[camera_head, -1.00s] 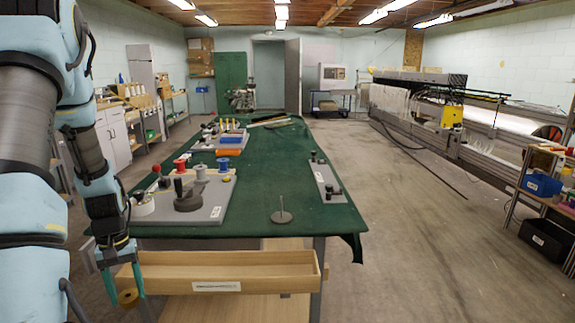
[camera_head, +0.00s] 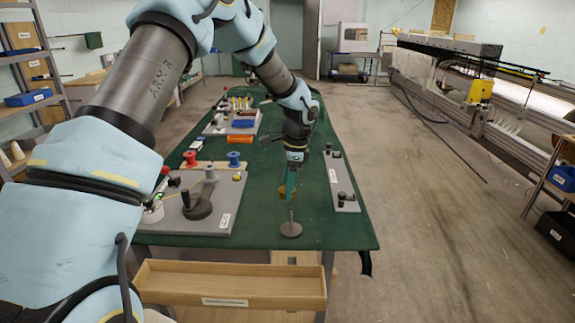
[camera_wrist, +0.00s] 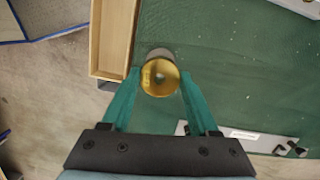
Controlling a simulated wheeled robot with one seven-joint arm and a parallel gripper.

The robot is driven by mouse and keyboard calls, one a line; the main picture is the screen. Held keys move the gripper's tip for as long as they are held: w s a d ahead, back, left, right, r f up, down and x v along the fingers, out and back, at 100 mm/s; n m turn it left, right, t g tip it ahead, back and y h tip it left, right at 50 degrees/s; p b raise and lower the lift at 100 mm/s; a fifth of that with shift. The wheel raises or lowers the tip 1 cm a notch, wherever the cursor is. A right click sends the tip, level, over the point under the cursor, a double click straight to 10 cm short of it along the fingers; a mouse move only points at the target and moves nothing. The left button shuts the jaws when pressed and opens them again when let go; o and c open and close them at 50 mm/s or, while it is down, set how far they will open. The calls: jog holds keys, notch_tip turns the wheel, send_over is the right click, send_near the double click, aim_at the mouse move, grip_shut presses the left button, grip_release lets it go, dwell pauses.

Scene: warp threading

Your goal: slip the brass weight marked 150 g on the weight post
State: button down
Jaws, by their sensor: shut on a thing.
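My gripper (camera_head: 289,187) is shut on a brass weight (camera_head: 283,192) above the green table. The wrist view shows the round gold-coloured weight (camera_wrist: 152,84) between the two green fingertips (camera_wrist: 160,80), with a mark too small to read. The weight post (camera_head: 291,228) stands upright on its round grey base near the table's front edge. In the head view the weight appears just above and slightly left of the post's tip, apart from it. In the wrist view a grey round base (camera_wrist: 157,51) shows partly behind the weight, which hides most of the post.
An open wooden tray (camera_head: 230,301) runs along the table's front. A grey board (camera_head: 225,200) with a dark handled piece and spools lies left. A narrow grey plate (camera_head: 344,190) with dark knobs lies right. Bare green cloth (camera_head: 262,215) surrounds the post.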

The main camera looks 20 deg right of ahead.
aim_at(292, 198)
jog(key=shift+d+r+m, duration=0.4)
jog(key=shift+d+r, duration=0.05)
jog(key=shift+d, duration=0.35)
jog(key=shift+f+b, duration=2.05)
jog(key=shift+f, duration=0.8)
jog(key=shift+f+b, duration=0.45)
jog(key=shift+f, duration=0.9)
jog(key=shift+c, duration=0.3)
grip_release()
jog(key=shift+o, duration=0.3)
jog(key=shift+r+p, duration=2.1)
jog(key=shift+r, duration=0.95)
